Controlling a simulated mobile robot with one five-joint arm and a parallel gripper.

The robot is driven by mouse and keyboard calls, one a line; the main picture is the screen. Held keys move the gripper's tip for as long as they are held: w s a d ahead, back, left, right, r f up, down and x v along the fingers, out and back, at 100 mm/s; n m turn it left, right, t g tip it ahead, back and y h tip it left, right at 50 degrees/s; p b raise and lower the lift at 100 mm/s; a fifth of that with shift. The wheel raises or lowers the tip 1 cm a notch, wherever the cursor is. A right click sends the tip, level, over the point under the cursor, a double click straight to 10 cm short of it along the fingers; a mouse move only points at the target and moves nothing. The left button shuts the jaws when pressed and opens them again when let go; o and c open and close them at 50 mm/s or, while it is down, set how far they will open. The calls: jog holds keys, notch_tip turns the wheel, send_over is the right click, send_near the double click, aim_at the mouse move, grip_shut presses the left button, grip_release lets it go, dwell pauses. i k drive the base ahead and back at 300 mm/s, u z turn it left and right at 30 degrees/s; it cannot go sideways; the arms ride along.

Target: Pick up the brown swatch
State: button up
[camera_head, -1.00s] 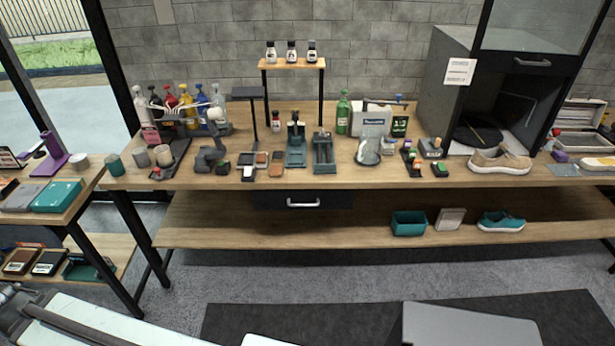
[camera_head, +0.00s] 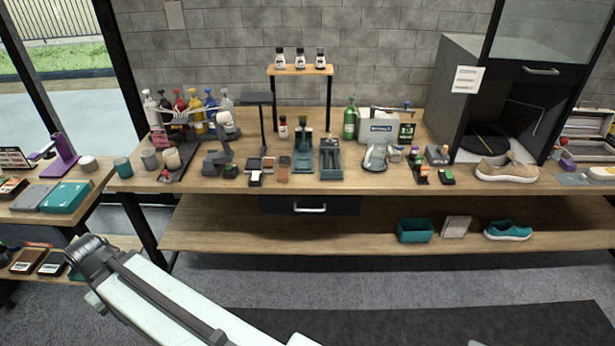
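Several small flat swatch-like pieces lie in a cluster on the middle-left of the long wooden bench. A brown one (camera_head: 284,175) lies at the right of the cluster, near the bench's front edge. A darker brown piece (camera_head: 268,163) lies just behind and left of it. The pieces are small, and I cannot tell for sure which is the brown swatch. Part of my pale arm with a dark joint shows at the lower left, in front of the bench and apart from the cluster. My gripper is not in view.
Two teal-grey stands (camera_head: 330,160) rise right of the cluster, and a lamp-like black post (camera_head: 262,125) stands behind it. A drawer (camera_head: 310,207) is under the bench top. A lower shelf (camera_head: 290,238) holds a teal bin (camera_head: 414,231) and a teal shoe (camera_head: 508,231).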

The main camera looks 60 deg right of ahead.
aim_at(283, 175)
jog(key=z, duration=0.45)
jog(key=i, duration=1)
jog(key=u, duration=0.05)
